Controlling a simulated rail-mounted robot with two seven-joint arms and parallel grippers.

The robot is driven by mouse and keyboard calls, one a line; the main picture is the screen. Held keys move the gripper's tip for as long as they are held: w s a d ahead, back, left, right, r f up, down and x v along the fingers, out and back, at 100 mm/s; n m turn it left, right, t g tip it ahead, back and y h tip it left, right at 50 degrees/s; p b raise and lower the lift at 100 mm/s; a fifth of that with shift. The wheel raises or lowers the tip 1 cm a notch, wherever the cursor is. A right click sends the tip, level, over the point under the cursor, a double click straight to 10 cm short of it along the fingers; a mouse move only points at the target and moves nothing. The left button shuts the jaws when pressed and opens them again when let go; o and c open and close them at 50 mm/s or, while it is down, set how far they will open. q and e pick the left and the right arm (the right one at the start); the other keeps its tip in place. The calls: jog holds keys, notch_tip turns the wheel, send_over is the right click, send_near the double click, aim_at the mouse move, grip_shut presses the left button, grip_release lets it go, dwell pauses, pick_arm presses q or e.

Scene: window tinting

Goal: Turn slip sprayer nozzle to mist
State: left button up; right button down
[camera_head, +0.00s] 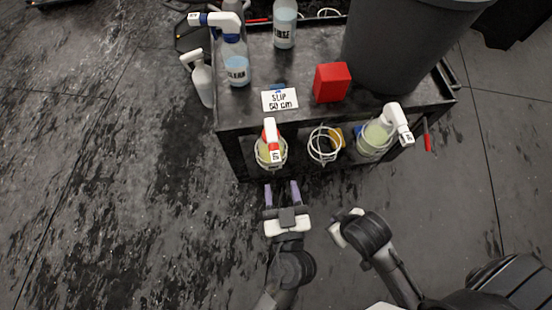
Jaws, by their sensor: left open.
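A sprayer with a red and white head (270,133) and yellowish contents sits in a wire ring on the cart's front side. A second sprayer with a white head (397,122) and pale green liquid sits tilted in the right ring. A blue and white headed sprayer (236,68) stands on the cart top. I cannot read which bottle is the slip one, nor the nozzle settings. My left gripper (282,190) is open and empty, its purple fingertips just short of the red-headed sprayer's ring. My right gripper (338,230) is apart from the cart; its fingers are not clear.
The black cart (235,115) carries a card reading SLIP (280,99), a red box (332,82), a rinse bottle (285,22) and a large grey bin (405,45). The middle wire ring (324,145) looks empty. A white sprayer (202,80) hangs at the left side. The floor leftward is clear.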

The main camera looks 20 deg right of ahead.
aim_at(276, 164)
pick_arm(q)
jog(key=b+x, duration=0.1)
jog(key=x, duration=0.7)
jog(key=shift+s+a, duration=0.1)
jog(key=shift+c, duration=0.2)
jog(key=c, duration=0.9)
